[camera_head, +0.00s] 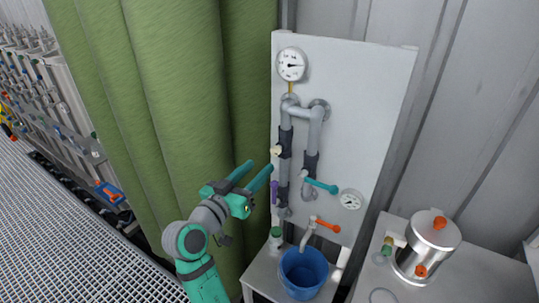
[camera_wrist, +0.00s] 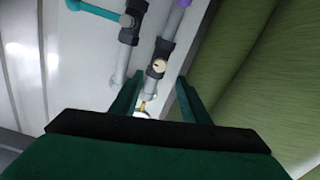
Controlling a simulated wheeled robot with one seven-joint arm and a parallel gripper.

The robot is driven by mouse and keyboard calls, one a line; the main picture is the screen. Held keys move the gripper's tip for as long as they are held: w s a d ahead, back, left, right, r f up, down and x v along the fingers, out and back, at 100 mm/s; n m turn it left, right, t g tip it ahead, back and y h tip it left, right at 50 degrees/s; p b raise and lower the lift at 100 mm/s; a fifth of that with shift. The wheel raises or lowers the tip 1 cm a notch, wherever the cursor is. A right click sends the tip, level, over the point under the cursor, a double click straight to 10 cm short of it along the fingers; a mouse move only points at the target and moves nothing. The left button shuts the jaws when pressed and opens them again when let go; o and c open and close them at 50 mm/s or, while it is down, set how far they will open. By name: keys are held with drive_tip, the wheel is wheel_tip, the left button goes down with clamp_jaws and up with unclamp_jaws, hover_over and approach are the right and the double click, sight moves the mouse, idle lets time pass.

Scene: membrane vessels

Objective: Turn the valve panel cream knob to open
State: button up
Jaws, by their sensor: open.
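The white valve panel (camera_head: 355,130) stands upright against the wall with grey pipes on it. The small cream knob (camera_head: 276,151) sits on the left pipe, near the panel's left edge. In the wrist view the cream knob (camera_wrist: 158,66) shows on a dark valve body, a little beyond the fingertips. My gripper (camera_head: 258,172) is open and empty, to the left of and slightly below the knob in the head view. Its two green fingers also show in the wrist view (camera_wrist: 158,88), apart from each other. They look clear of the knob.
A teal lever (camera_head: 320,186), a purple handle (camera_head: 274,192) and an orange lever (camera_head: 328,225) are on the same panel. A blue bucket (camera_head: 303,272) stands below. A green curtain (camera_head: 165,90) hangs left. A metal vessel (camera_head: 427,248) stands right.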

sight(274, 153)
drive_tip(key=x, duration=0.8)
drive_tip(key=shift+w, duration=0.15)
drive_tip(key=c, duration=1.1)
